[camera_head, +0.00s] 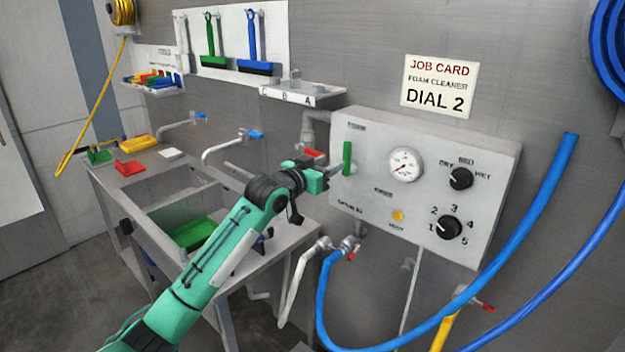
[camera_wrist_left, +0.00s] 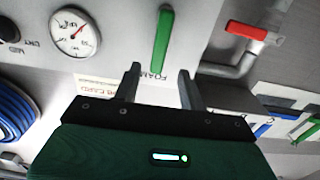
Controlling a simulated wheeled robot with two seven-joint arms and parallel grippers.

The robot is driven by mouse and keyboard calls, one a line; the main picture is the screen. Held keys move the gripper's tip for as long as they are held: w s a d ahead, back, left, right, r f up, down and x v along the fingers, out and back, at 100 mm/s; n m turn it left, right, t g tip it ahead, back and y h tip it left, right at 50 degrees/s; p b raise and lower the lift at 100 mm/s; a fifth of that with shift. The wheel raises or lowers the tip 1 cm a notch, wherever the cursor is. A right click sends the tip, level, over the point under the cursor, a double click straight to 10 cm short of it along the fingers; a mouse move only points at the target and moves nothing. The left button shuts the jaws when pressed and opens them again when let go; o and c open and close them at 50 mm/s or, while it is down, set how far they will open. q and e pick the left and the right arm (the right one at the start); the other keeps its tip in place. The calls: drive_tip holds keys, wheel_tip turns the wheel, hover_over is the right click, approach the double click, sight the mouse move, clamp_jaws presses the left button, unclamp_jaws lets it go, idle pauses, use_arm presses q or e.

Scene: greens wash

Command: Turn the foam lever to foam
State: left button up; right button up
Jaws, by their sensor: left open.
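The foam lever (camera_head: 347,157) is a green handle standing upright at the left end of the light grey control box (camera_head: 372,135). In the left wrist view the lever (camera_wrist_left: 163,42) runs up the picture, ahead of the gap between my fingers. My left gripper (camera_head: 334,170) is open, just left of the lever at the box face. In the wrist view its two grey fingertips (camera_wrist_left: 159,72) are spread with nothing held between them. Part of a FOAM label (camera_wrist_left: 152,76) shows between the fingers. I cannot tell whether a finger touches the lever. My right gripper is not in view.
The box carries a pressure gauge (camera_head: 405,164) and two black dials (camera_head: 461,178). A job card (camera_head: 439,86) on the wall reads DIAL 2. A red-handled pipe valve (camera_wrist_left: 246,31) is close beside the gripper. A blue hose (camera_head: 545,205) hangs at right; a sink bench (camera_head: 265,247) stands left.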

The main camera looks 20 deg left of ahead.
use_arm(q)
drive_tip(key=b+v, duration=0.1)
drive_tip(key=v, duration=0.4)
drive_tip(key=shift+s, duration=0.2)
drive_tip(key=shift+f, duration=0.1)
